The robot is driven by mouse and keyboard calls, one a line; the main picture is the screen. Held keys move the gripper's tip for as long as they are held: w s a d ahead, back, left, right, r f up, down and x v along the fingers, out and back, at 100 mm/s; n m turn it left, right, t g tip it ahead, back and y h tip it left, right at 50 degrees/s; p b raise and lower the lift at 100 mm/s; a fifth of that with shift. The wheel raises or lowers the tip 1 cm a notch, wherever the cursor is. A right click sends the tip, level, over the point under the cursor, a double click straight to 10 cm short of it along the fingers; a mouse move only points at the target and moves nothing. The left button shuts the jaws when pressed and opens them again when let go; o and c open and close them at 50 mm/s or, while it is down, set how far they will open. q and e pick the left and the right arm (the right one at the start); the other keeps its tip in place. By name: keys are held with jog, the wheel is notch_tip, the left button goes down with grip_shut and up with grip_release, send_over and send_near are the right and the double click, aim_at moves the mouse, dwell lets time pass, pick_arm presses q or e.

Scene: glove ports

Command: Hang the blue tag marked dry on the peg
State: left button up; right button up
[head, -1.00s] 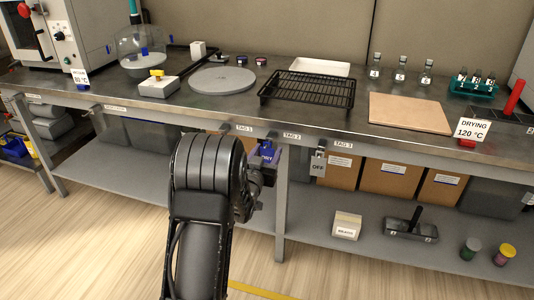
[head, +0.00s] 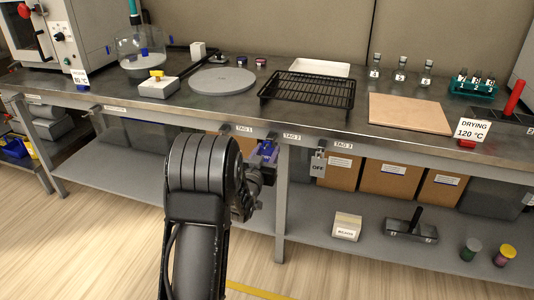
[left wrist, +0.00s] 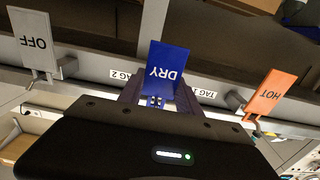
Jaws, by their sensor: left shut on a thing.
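The blue tag marked DRY (head: 266,149) is in my left gripper (head: 262,170), just below the bench's front edge near the TAG 2 label (head: 292,136). In the left wrist view the blue tag (left wrist: 166,68) shows upside down, its lower part between the fingers of my left gripper (left wrist: 157,101), which is shut on it. A peg (head: 272,136) shows at the bench edge just above the tag in the head view. Whether the tag touches the peg, or where its hole is, I cannot tell. My right gripper is not in view.
A grey OFF tag (head: 318,166) hangs on a peg to the right. An orange HOT tag (left wrist: 270,93) hangs on the other side, hidden by my arm in the head view. A table leg (head: 281,205) stands close by. Boxes (head: 335,171) sit below the bench.

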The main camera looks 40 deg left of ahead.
aim_at(267, 151)
pick_arm(q)
jog(key=shift+s, duration=0.1)
jog(key=shift+s+d, duration=0.3)
jog(key=shift+s, duration=0.35)
dwell(0.4)
jog(key=shift+s+d+r, duration=0.15)
jog(key=shift+s, duration=0.25)
jog(key=shift+s+d+r, duration=0.1)
jog(key=shift+s, duration=0.25)
jog(key=shift+s, duration=0.1)
jog(key=shift+s, duration=0.15)
jog(key=v, duration=0.6)
jog(key=shift+s+d, duration=0.2)
dwell(0.8)
jog(key=shift+r, duration=0.15)
